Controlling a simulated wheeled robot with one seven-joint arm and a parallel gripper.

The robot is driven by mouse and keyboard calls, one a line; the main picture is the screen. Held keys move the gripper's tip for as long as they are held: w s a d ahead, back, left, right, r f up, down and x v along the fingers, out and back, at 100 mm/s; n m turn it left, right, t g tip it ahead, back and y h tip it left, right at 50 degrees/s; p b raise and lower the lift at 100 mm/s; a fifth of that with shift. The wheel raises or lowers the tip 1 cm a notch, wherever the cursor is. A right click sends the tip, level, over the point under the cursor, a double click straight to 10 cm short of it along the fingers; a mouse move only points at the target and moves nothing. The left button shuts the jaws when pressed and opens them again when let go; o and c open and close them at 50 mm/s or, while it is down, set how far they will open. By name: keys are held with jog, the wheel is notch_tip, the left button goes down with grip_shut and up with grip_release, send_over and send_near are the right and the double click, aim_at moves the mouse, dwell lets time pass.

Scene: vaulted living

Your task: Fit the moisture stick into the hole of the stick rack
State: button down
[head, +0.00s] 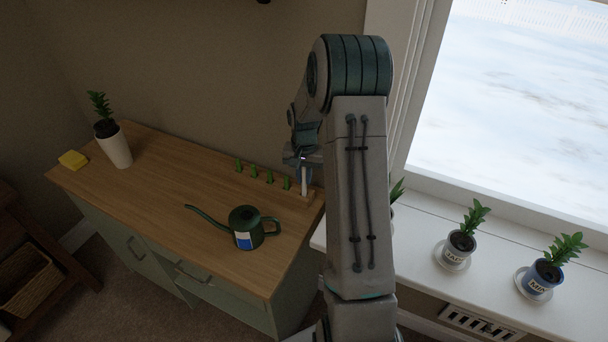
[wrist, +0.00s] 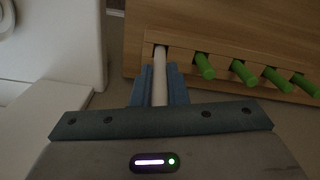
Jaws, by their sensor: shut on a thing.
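My gripper (head: 302,158) is shut on the white moisture stick (head: 304,182) at the right end of the wooden stick rack (head: 313,200). In the wrist view, the blue fingers of my gripper (wrist: 159,88) hold the stick (wrist: 160,70) between them. The stick's far end meets a dark hole at the left end of the rack (wrist: 220,52). I cannot tell how deep the tip is. In the head view, the stick looks about upright. Several green sticks (wrist: 243,71) stand in the other holes. My arm hides part of the rack's right side.
The rack is on a wooden-topped cabinet (head: 155,190). A green watering can (head: 245,227) stands in front of the rack. A white potted plant (head: 115,148) and a yellow sponge (head: 73,159) are at the left. Small potted plants (head: 459,248) line the white windowsill (head: 420,270).

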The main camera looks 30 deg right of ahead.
jog(key=shift+f, duration=0.2)
jog(key=c, duration=1.4)
grip_release()
jog(key=shift+c, duration=0.2)
jog(key=shift+r, duration=0.15)
